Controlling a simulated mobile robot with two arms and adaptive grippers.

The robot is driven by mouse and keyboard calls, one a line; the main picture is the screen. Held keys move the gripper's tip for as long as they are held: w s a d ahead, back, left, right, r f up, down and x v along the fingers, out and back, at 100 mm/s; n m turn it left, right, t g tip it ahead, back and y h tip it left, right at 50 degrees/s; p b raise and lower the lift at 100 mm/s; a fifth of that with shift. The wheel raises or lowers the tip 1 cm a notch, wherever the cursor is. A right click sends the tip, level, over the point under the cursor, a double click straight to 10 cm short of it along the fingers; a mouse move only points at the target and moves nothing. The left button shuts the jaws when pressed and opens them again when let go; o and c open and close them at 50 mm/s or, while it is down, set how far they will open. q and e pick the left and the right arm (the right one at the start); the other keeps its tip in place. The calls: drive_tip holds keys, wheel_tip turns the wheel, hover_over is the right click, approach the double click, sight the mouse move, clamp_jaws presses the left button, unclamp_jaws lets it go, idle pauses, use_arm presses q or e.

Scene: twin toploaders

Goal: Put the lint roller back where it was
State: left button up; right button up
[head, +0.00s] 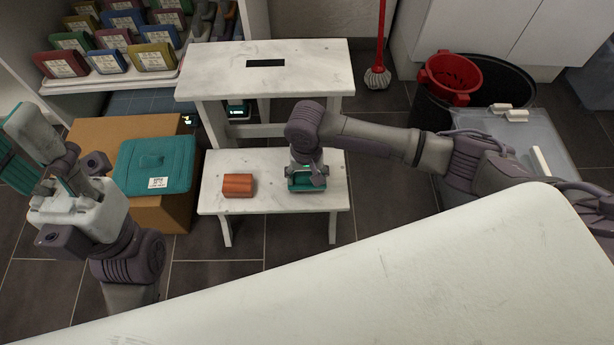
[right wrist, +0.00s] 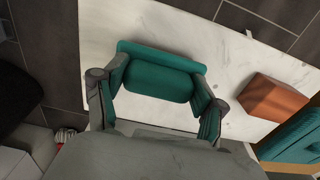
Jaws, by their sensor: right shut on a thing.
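My right gripper (head: 306,180) points down at the lower step of the white step stool (head: 330,215). It is shut on a teal, rounded object (right wrist: 158,78), which shows between its fingers in the right wrist view. This may be the lint roller, but its full shape is partly hidden and I cannot be sure. The object is low over the step; I cannot tell whether it touches. Nothing else in view clearly looks like a lint roller. My left gripper (head: 25,145) is at the left edge, raised, with its finger gap unclear.
An orange-brown block (head: 238,185) lies on the lower step, left of my right gripper. A cardboard box (head: 165,212) with a teal bin lid (head: 155,165) stands left of the stool. A white surface (head: 400,270) fills the foreground. A red bucket (head: 450,78) is at the right.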

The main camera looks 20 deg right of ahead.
drive_tip(key=shift+f, duration=0.1)
drive_tip(key=o, duration=1)
